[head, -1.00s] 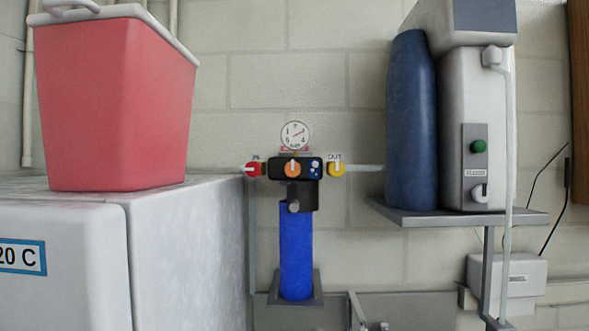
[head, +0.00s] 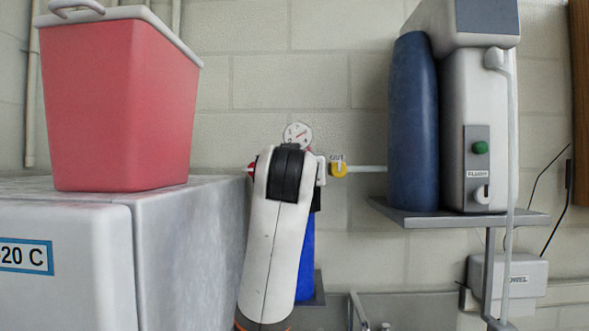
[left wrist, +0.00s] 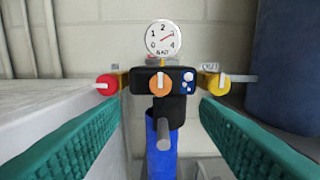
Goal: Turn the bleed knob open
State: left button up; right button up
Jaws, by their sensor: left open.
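The filter unit shows in the left wrist view with a black head (left wrist: 178,80) and a blue bowl (left wrist: 160,160). A red knob (left wrist: 107,84) is on its left, an orange knob (left wrist: 159,84) with a white pointer upright at its front, and a yellow knob (left wrist: 214,83) on its right. A grey round stub (left wrist: 164,136) sticks out below the head; no label tells which one is the bleed knob. My left gripper (left wrist: 160,108) is open, its teal fingers either side of the stub, apart from it. In the head view my left arm hides the head and stub. My right gripper is not in view.
A round gauge (head: 298,135) sits above the filter. A white cabinet (head: 190,230) bearing a red bin (head: 120,105) stands at left. A blue cylinder (head: 413,125) and a grey-white machine (head: 466,120) stand on a shelf (head: 450,218) at right.

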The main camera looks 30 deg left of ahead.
pick_arm(q)
jog(key=p+x, duration=0.7)
jog(key=x, duration=0.4)
jog(key=shift+d+r, duration=0.1)
jog(key=shift+r, duration=0.05)
jog(key=shift+w+a, duration=0.25)
jog(key=shift+w, duration=0.25)
jog(key=c, duration=1)
jog(key=shift+o, duration=0.2)
